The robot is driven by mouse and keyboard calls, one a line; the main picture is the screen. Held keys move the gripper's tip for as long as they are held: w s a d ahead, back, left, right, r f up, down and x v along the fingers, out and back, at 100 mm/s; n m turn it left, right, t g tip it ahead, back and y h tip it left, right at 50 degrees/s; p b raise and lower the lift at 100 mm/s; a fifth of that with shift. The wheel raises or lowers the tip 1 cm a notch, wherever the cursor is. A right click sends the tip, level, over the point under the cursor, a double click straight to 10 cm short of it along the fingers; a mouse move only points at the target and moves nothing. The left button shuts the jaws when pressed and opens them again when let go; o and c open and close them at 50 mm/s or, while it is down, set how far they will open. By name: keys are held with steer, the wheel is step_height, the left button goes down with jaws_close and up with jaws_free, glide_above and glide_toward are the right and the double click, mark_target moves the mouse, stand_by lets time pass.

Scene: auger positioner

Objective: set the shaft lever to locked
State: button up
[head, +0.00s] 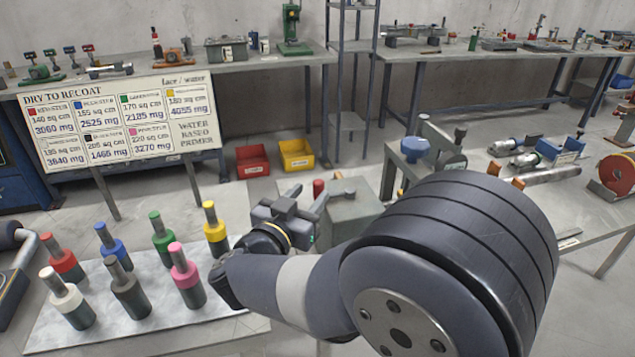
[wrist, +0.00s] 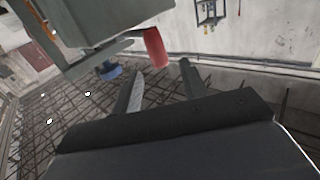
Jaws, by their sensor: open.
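A red cylindrical grip (wrist: 155,47), likely the shaft lever's handle, stands out beside a grey-green housing (wrist: 85,22) in the wrist view. In the head view the red grip (head: 318,187) shows small behind my gripper, next to the grey-green housing (head: 352,210). My gripper (head: 307,199) is open and empty. In the wrist view its two fingers (wrist: 163,80) point toward the red grip, which appears just beyond the tips and roughly between them. I see no contact. The lever's pivot and any locked marking are hidden or too small to read.
A blue knob (head: 415,149) on a grey frame stands right of the housing. Red (head: 252,161) and yellow (head: 296,154) bins sit on the floor.

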mark_target(316, 187)
steer(key=shift+x, duration=2.65)
steer(key=shift+c, duration=0.2)
jaws_close()
